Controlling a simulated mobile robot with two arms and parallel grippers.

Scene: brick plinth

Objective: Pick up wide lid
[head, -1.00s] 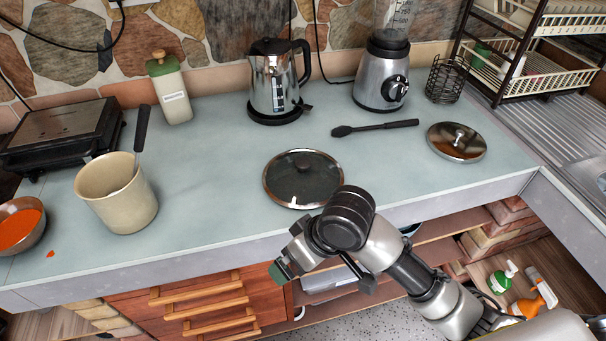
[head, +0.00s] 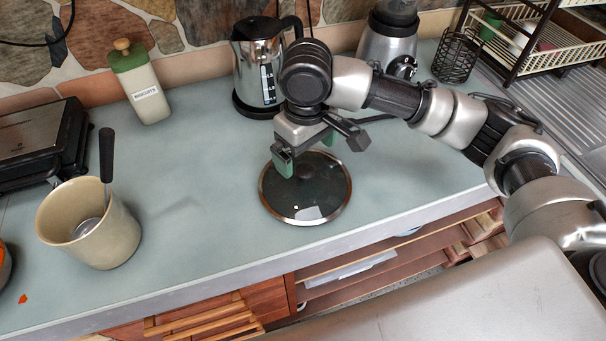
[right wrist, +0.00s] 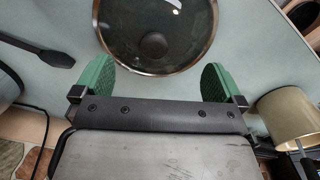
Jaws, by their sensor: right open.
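The wide lid (head: 322,205) is a dark glass disc with a metal rim, flat on the blue-grey counter below my right gripper. Its round dark knob (right wrist: 154,44) shows clearly in the right wrist view; in the head view the gripper partly covers it. My right gripper (head: 306,155) is open and empty, with green finger pads pointing down above the far part of the lid. In the right wrist view the lid's glass (right wrist: 120,20) lies beyond the spread fingers, the knob roughly centred between them. My left gripper is not in view.
A kettle (head: 254,70) and blender (head: 386,45) stand behind my right arm. A beige pot (head: 105,235) with a utensil, a canister (head: 142,90) and a black grill (head: 40,150) are at left. Counter left of the lid is clear.

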